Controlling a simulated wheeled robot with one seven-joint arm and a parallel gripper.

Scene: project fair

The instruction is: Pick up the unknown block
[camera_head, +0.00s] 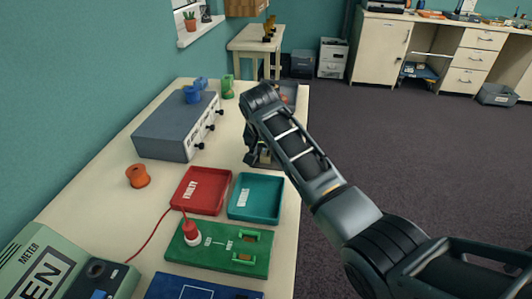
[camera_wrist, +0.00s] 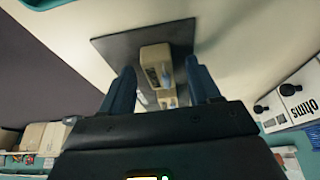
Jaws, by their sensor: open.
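A pale block (camera_wrist: 152,53) with a small marking on its face stands on a dark mat (camera_wrist: 110,47) in the wrist view. A second pale piece (camera_wrist: 167,97) shows just below it; I cannot tell whether it is a separate block. My gripper (camera_wrist: 159,68) is open, with one dark blue finger on each side of the pale pieces and a visible gap to both. In the head view my gripper (camera_head: 256,156) is low over the mat at the table's right edge and mostly hides the block.
A red tray (camera_head: 201,191) and a teal tray (camera_head: 256,197) lie nearer on the table. A grey box (camera_head: 176,125) with black knobs stands to the left. An orange spool (camera_head: 138,176), a green board (camera_head: 219,248) and a green meter (camera_head: 66,264) are also on the table.

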